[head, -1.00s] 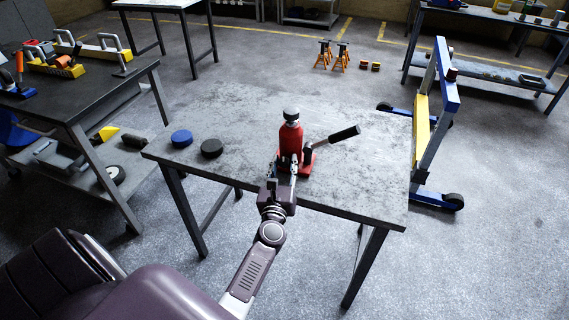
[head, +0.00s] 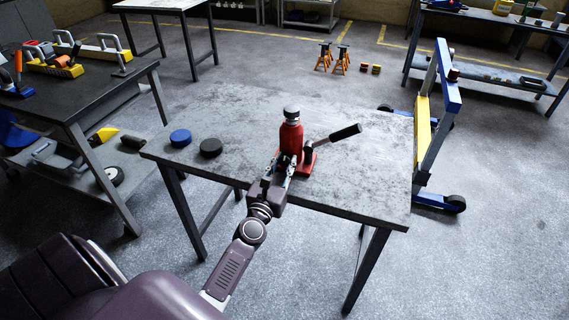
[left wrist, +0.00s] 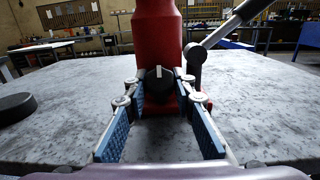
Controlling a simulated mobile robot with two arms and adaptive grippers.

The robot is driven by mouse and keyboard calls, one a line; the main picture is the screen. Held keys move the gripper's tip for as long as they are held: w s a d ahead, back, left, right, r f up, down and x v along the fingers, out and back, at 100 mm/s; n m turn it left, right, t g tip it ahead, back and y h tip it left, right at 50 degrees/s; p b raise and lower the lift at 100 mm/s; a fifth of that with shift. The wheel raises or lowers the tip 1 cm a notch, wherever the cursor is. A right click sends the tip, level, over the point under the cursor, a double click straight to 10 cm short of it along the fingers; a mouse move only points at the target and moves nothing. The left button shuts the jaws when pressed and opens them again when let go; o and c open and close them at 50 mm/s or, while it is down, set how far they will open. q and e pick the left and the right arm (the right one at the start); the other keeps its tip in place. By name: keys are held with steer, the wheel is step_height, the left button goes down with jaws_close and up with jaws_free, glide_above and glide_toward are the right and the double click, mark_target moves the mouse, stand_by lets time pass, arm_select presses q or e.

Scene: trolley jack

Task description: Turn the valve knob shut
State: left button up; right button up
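The red bottle jack (head: 291,138) stands upright on the grey table, with its lever handle (head: 345,132) sticking out to the right. In the left wrist view the black valve knob (left wrist: 158,82) is low on the front of the jack body (left wrist: 157,32), its pale mark roughly upright. My left gripper (head: 279,160) is in front of the jack. In the left wrist view its blue-padded fingers (left wrist: 160,88) are spread, with the knob between or just beyond the tips; I cannot tell whether they touch it. The knob is hidden in the head view. My right gripper is not in view.
The worn table (head: 230,110) also holds a blue disc (head: 180,138) and a black disc (head: 210,147) to the left. A blue and yellow frame (head: 430,125) stands past its right edge. The tabletop right of the jack is clear.

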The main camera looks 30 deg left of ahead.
arm_select(q)
steer(key=o, duration=0.5)
steer(key=v, duration=1.2)
steer(key=s+d+f+m+g+h, duration=0.2)
steer(key=s+d+f+m, duration=0.15)
steer(key=f+m, duration=0.55)
steer(key=s+d+f+m+g+h, duration=0.1)
steer(key=s+d+f+m+g, duration=0.3)
steer(key=f, duration=0.9)
steer(key=s+d+f+m+g+h, duration=0.1)
steer(key=s+d+f+m+h, duration=0.15)
steer(key=f+m, duration=0.8)
steer(key=s+f+m+g, duration=0.3)
steer(key=s+f+m, duration=0.3)
steer(key=s, duration=0.4)
steer(key=s+f+m+g, duration=0.3)
steer(key=s+f+m, duration=0.3)
steer(key=s, duration=0.4)
steer(key=s+d+f+m+g, duration=0.1)
steer(key=s+f+m+g, duration=0.2)
steer(key=s+f+m, duration=0.3)
steer(key=shift+s+f+g+y, duration=0.1)
steer(key=shift+s+f, duration=0.25)
steer(key=shift+s, duration=0.5)
steer(key=shift+s+f+g+y, duration=0.15)
steer(key=shift+s+f, duration=0.2)
steer(key=shift+s, duration=0.5)
steer(key=shift+s+f+g+y, duration=0.1)
steer(key=shift+s+f, duration=0.2)
steer(key=shift+s, duration=0.55)
